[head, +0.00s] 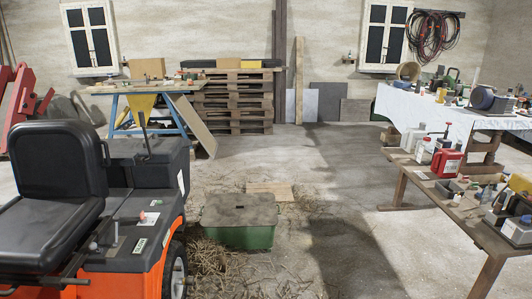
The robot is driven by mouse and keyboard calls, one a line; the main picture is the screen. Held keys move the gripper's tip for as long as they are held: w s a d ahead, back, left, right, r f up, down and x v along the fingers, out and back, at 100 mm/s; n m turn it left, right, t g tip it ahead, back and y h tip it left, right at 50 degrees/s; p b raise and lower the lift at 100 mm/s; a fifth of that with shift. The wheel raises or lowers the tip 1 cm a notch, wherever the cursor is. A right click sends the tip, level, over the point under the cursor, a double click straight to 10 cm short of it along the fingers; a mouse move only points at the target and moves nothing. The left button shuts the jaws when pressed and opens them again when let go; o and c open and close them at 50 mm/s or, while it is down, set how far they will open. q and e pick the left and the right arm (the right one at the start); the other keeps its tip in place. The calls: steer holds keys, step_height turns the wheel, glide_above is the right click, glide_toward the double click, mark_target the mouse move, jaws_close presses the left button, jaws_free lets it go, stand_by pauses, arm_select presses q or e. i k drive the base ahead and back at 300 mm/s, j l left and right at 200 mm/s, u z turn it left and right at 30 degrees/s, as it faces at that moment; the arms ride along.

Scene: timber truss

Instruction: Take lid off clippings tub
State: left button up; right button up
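The clippings tub (240,238) is a green box on the floor, a little left of the middle of the head view. Its flat grey-brown lid (238,211) lies on top and covers the opening. A small dark mark or slot shows near the middle of the lid. Neither of my grippers shows in the head view, so nothing is seen touching the lid or tub.
An orange ride-on mower (105,215) with a black seat stands close left of the tub. Loose clippings (215,270) and a flat board (270,190) lie around it. A wooden bench (458,205) with bottles stands at right. The floor between is clear.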

mark_target(258, 209)
steer(key=i, duration=1.85)
